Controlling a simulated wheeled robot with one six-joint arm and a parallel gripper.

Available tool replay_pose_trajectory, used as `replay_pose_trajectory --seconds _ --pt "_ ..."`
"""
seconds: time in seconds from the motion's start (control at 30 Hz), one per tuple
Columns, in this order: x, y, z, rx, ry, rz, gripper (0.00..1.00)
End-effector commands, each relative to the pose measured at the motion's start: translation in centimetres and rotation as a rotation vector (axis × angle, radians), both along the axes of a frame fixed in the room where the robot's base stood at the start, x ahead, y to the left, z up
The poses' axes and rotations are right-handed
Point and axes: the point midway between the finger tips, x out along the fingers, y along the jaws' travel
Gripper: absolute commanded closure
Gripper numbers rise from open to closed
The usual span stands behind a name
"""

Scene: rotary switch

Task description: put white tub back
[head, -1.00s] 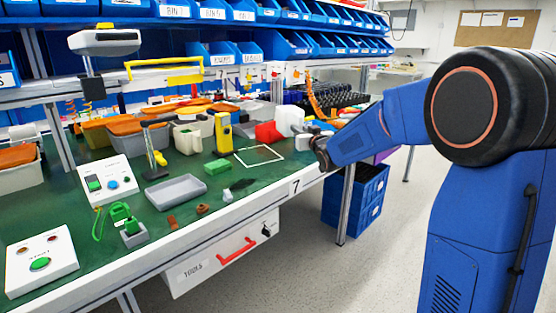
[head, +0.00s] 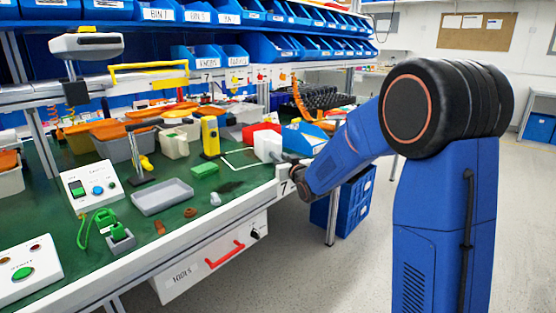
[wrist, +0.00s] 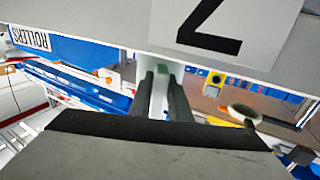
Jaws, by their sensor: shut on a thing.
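The white tub (head: 268,147) is at the front right of the green bench, over or close to the right end of a white outline (head: 236,165) on the bench top. My gripper (head: 286,158) reaches it from the right and is shut on it. In the wrist view my gripper's dark fingers (wrist: 165,95) close on a pale strip, with most of the tub hidden. I cannot tell whether the tub touches the bench.
A red bin (head: 262,131) and a blue bin (head: 304,138) stand behind the tub. A yellow stand (head: 210,137) and a green block (head: 205,170) are to its left. The bench's front edge with a "7" label (head: 285,187) lies just below my gripper.

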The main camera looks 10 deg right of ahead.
Motion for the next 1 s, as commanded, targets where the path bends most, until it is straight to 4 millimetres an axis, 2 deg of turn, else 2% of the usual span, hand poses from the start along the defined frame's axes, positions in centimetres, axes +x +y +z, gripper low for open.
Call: replay_pose_trajectory --seconds 0.1,0.43,0.47,0.5,0.53,0.87,1.0 --pt "0.0 0.0 -1.0 0.001 0.0 0.0 1.0" --pt "0.0 0.0 -1.2 0.001 -0.001 0.0 1.0" --pt "0.0 0.0 -1.3 0.001 0.0 0.0 0.78" --pt "0.0 0.0 -1.3 0.001 0.0 0.0 0.69" --pt "0.0 0.0 -1.2 0.001 0.0 0.0 0.64" --pt "0.0 0.0 -1.0 0.0 -0.001 0.0 0.64" --pt "-1.1 -0.3 -0.9 0.0 -0.001 -0.001 0.64"
